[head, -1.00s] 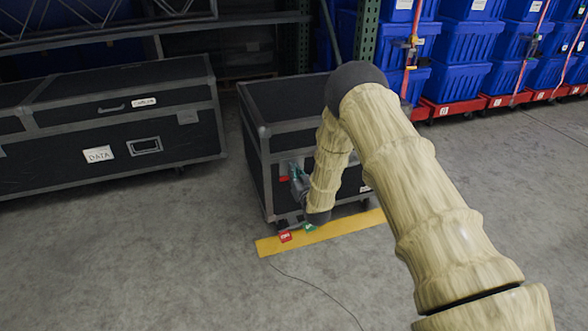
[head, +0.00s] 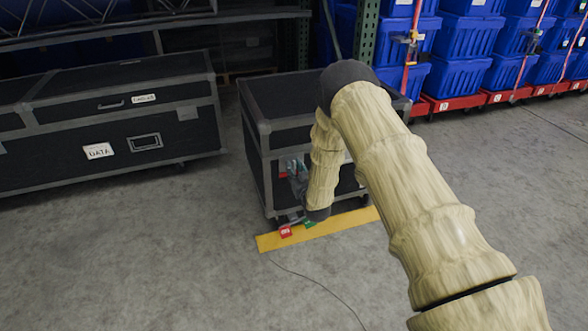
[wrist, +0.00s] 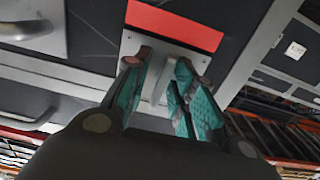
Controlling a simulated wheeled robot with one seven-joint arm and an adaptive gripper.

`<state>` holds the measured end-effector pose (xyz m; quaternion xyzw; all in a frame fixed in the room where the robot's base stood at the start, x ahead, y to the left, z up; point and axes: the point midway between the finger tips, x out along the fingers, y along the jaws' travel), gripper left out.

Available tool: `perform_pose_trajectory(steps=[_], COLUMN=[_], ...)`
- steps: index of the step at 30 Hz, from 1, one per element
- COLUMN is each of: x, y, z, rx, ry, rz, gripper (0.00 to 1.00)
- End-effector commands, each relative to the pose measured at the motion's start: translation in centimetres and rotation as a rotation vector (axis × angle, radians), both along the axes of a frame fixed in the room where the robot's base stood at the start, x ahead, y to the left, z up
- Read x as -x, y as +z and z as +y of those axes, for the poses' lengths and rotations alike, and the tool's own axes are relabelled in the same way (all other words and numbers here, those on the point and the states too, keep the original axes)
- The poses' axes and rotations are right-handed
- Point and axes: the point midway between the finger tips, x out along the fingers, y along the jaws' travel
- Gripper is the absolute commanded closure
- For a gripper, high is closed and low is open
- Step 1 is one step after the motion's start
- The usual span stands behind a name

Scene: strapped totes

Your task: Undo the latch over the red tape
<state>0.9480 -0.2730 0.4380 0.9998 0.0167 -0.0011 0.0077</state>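The red tape (wrist: 175,22) is a bright strip on the dark case (head: 270,100). In the wrist view it lies at the top, beside a grey metal latch plate (wrist: 133,40). A pale latch lever (wrist: 159,84) stands out from the plate. My gripper (wrist: 162,64) has two teal fingers with dark reddish tips, spread apart on either side of the lever, with a gap visible. In the head view my gripper (head: 294,172) is at the case's front face, and only a little red shows beside it. My arm hides much of the case's right side.
A long black case (head: 110,120) stands left. Blue totes (head: 460,80) stand behind right.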

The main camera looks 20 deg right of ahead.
Motion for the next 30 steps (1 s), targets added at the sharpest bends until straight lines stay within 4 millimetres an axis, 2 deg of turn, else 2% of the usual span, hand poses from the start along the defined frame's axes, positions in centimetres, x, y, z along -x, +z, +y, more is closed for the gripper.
perform_pose_trajectory(steps=[8,13,30], x=[0.0,1.0,10.3], y=[0.1,0.0,0.0], z=[0.1,0.0,-0.3], rx=[-0.001,-0.001,-0.001], ry=[0.001,0.001,0.0], rz=[-0.001,0.0,0.001], gripper=[0.71,0.71,0.71])
